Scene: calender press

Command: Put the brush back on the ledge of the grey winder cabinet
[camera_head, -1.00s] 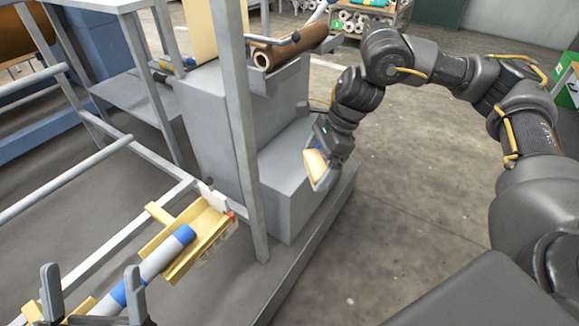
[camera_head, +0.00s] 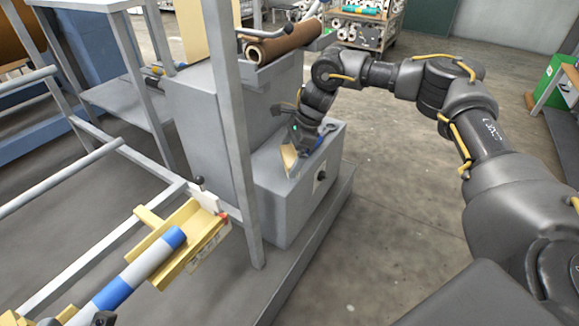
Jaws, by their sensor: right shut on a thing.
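The grey winder cabinet (camera_head: 205,125) stands left of centre, with a lower flat ledge (camera_head: 262,168) on its right side. My right gripper (camera_head: 293,150) is over this ledge, shut on the brush (camera_head: 289,158). The brush's cream part shows below and left of the gripper, and a blue part shows at its right. I cannot tell whether the brush touches the ledge.
A grey upright post (camera_head: 236,140) stands in front of the cabinet, left of my right gripper. A yellow cradle (camera_head: 185,240) holds the roller (camera_head: 150,262). Open floor lies to the right.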

